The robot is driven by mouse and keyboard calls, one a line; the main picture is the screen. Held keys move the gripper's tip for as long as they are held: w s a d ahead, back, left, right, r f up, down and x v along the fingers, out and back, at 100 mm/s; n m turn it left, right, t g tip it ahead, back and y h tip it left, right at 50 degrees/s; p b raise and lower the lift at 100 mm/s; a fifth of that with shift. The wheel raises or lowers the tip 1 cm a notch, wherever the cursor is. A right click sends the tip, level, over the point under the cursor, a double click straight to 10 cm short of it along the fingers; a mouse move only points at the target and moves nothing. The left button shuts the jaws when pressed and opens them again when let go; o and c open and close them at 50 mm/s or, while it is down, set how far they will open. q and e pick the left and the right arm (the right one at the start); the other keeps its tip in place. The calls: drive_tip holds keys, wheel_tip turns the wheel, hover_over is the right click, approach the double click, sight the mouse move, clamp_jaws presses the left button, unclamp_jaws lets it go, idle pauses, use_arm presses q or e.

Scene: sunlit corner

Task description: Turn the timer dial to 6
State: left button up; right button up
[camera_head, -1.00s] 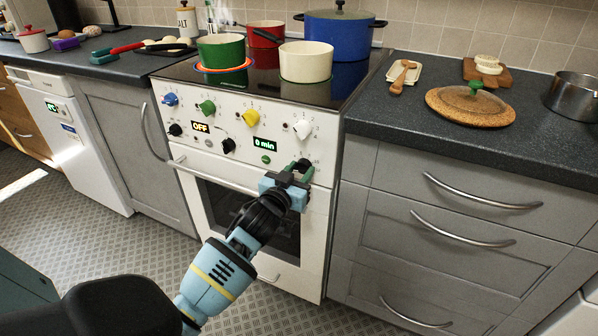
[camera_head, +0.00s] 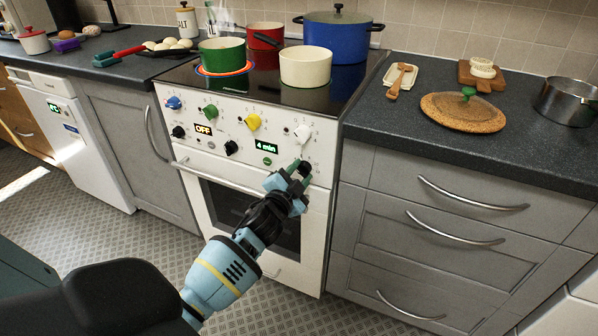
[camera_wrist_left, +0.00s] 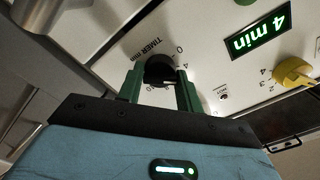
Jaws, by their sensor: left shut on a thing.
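The timer dial (camera_wrist_left: 160,70) is a black knob on the white front panel of the stove (camera_head: 318,165), beside printed "TIMER min" marks. In the head view the dial (camera_head: 305,168) sits at the panel's lower right, partly covered by my gripper. My left gripper (camera_head: 297,170) is at the dial. In the left wrist view its green fingers (camera_wrist_left: 160,85) stand on either side of the dial and are shut on it. The green display (camera_head: 266,146) reads "4 min"; it also shows upside down in the wrist view (camera_wrist_left: 262,32). My right gripper is not in view.
A white knob (camera_head: 302,132) sits just above the dial, with a yellow knob (camera_head: 253,121) and several others to the left. The oven door handle (camera_head: 240,182) runs below the panel. Pots, including a cream pot (camera_head: 305,68), stand on the hob.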

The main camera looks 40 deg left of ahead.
use_arm(q)
drive_tip(key=m+p, duration=0.1)
drive_tip(key=m, duration=0.4)
drive_tip(key=shift+m, duration=0.4)
idle(0.4)
drive_tip(key=o, duration=1)
drive_tip(key=shift+s, duration=0.1)
drive_tip(key=shift+p+v, duration=0.3)
drive_tip(key=shift+v, duration=3.5)
